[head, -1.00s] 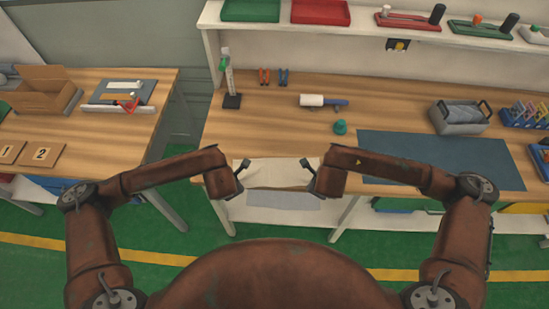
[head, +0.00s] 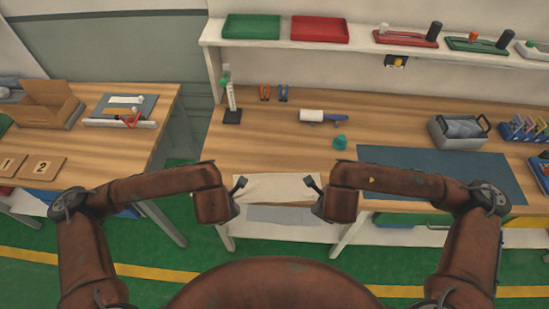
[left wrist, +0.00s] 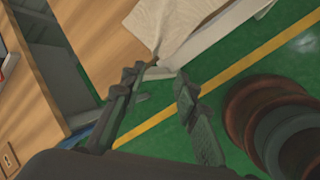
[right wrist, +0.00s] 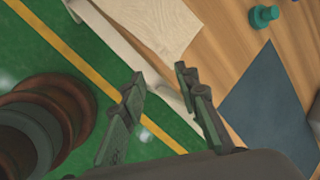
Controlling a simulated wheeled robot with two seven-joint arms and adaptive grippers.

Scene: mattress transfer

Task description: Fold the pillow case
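The pillow case, a cream cloth (head: 278,188), lies at the front edge of the wooden workbench between my two grippers. It also shows in the left wrist view (left wrist: 178,22) and the right wrist view (right wrist: 158,22). My left gripper (head: 240,184) is at the cloth's left side, with its fingers apart in the left wrist view (left wrist: 158,82). My right gripper (head: 309,182) is at its right side, with its fingers apart in the right wrist view (right wrist: 160,76). Neither gripper clearly holds cloth. Contact at the cloth's near corners cannot be told.
A dark blue mat (head: 440,172) lies right of the cloth. A separate table (head: 85,150) stands left. Bare wood lies behind the cloth.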

